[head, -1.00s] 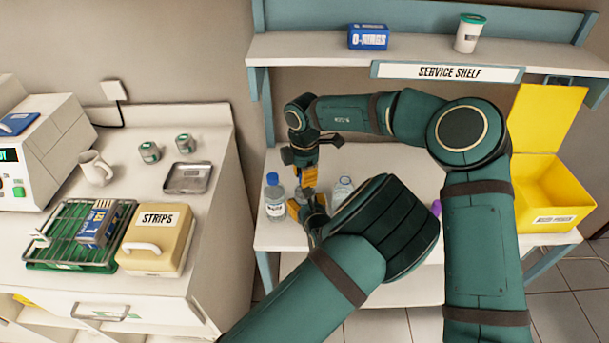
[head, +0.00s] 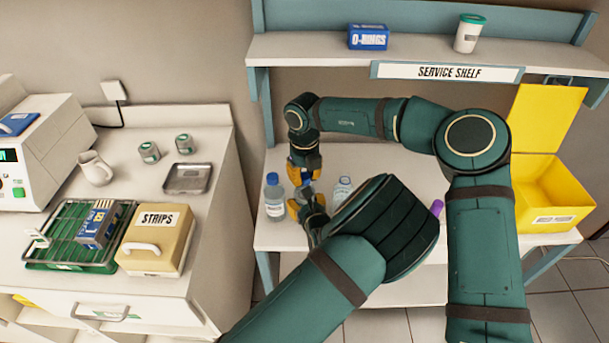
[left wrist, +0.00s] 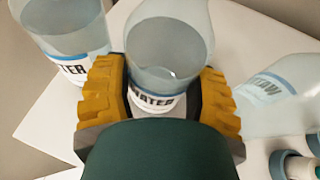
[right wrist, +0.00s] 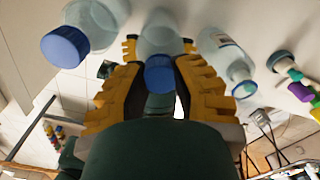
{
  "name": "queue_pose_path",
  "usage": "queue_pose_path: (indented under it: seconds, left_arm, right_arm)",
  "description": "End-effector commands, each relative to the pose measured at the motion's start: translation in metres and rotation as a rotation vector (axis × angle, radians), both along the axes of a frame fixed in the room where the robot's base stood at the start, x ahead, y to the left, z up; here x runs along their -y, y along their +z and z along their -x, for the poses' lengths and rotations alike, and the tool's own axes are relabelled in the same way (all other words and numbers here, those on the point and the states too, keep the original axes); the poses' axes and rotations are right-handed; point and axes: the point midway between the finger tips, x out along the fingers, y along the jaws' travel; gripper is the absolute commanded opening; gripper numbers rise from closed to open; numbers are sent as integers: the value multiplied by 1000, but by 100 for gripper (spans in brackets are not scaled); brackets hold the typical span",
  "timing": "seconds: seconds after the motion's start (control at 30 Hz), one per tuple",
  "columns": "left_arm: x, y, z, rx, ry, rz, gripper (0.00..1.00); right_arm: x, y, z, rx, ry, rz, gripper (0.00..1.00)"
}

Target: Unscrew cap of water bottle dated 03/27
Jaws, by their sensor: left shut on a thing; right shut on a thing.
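A clear water bottle (left wrist: 165,55) stands between two others, its WATER label partly showing in the left wrist view. My left gripper (head: 306,207) is shut around its body from the front. My right gripper (head: 304,172) points down from above and is shut on its blue cap (right wrist: 159,73). The cap appears to be on the bottle's top; I cannot tell how far it is turned. One water bottle with a blue cap (head: 274,197) stands to the left, another bottle (head: 343,189) to the right. No date is legible on any bottle.
A purple-topped item (head: 437,208) is partly hidden behind my left arm. A yellow bin (head: 550,195) is at right. The counter at left holds a STRIPS box (head: 156,240) and green rack (head: 50,255).

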Motion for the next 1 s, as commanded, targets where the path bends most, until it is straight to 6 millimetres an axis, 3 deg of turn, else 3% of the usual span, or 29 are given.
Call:
queue_pose_path:
  seconds: [1.0]
  left_arm:
    - [0, 1, 0, 2, 0, 0, 0]
  right_arm:
    - [0, 1, -1, -8, 1869, -1, 0]
